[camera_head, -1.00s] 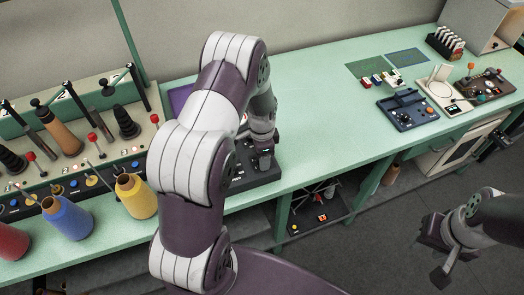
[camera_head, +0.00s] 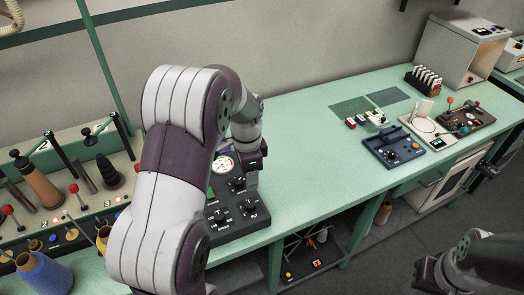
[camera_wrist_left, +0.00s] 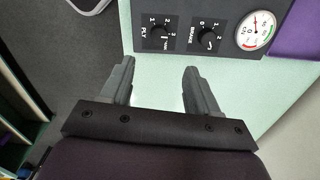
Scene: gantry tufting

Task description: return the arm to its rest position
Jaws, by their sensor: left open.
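My left arm (camera_head: 165,185) rises from the bottom left of the head view, bends at a high elbow and reaches down over the bench. Its gripper is largely hidden there by the wrist and forearm. In the left wrist view the left gripper (camera_wrist_left: 157,72) is open, with nothing between its two fingers. Beyond the fingertips is the black control panel (camera_head: 225,222) with its PLY and BRAKE knobs and round gauge; it also shows in the left wrist view (camera_wrist_left: 185,48). My right gripper (camera_head: 428,276) is at the bottom right of the head view; its fingers are not clear.
The green bench (camera_head: 310,155) has a clear stretch right of the panel. A blue control box (camera_head: 394,149) and a grey cabinet (camera_head: 462,50) stand farther right. A blue yarn cone (camera_head: 43,274) and a bobbin rack stand left, close to my left arm.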

